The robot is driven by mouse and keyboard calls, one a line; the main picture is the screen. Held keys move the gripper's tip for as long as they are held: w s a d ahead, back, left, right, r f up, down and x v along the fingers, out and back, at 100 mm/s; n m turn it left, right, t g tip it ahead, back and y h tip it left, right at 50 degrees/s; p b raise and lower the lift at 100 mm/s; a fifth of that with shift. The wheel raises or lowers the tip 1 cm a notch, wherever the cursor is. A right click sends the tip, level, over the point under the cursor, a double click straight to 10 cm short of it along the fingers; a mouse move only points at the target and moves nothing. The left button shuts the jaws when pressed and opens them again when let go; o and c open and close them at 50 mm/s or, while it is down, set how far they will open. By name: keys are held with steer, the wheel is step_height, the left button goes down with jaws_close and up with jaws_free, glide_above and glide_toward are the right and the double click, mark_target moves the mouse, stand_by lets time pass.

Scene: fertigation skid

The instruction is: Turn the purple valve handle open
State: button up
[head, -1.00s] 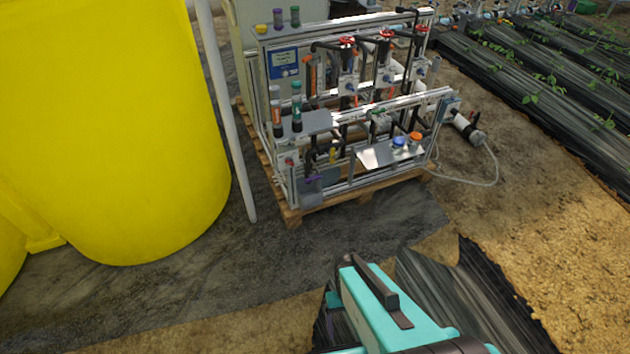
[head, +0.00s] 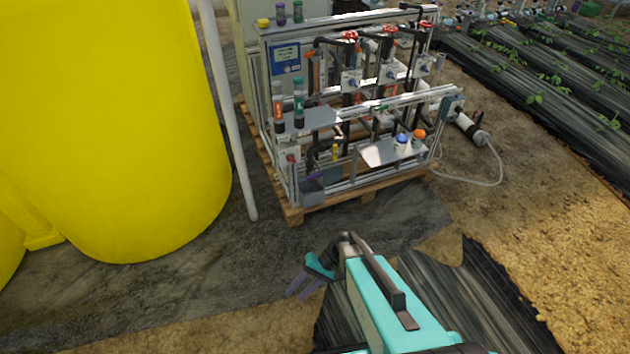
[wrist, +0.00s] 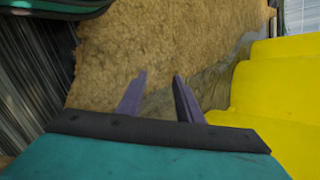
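A small purple part (head: 316,175) shows low at the front left corner of the skid, above a grey box-like piece. It may be the purple valve handle; it is too small to make out its shape or which way it points. My gripper (head: 302,290) has purple fingers and hangs over the ground in front of the skid, well apart from it. The wrist view also shows my gripper (wrist: 160,76), its two fingers spread with nothing between them. The skid does not clearly show in the wrist view.
The pipe skid (head: 350,115) stands on a wooden pallet (head: 294,215), with red-handled valves and bottles. A large yellow tank (head: 110,130) and a white upright pipe (head: 229,120) are to its left. The ground before the pallet is clear. A hose (head: 497,165) loops out right.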

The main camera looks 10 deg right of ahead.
steer(key=w+m+t+y+b, duration=0.1)
steer(key=w+t+y+b, duration=0.25)
steer(key=w, duration=1.15)
steer(key=m+t+y+b, duration=0.35)
steer(key=t+b, duration=0.65)
steer(key=b, duration=0.9)
glide_toward(317, 177)
steer(key=v, duration=0.3)
steer(key=shift+a+r+h, duration=0.1)
steer(key=shift+r+h, duration=0.3)
steer(key=b+x, duration=0.3)
steer(key=x, duration=1.1)
steer(key=shift+s+a, duration=0.1)
steer(key=shift+s, duration=0.05)
jaws_close()
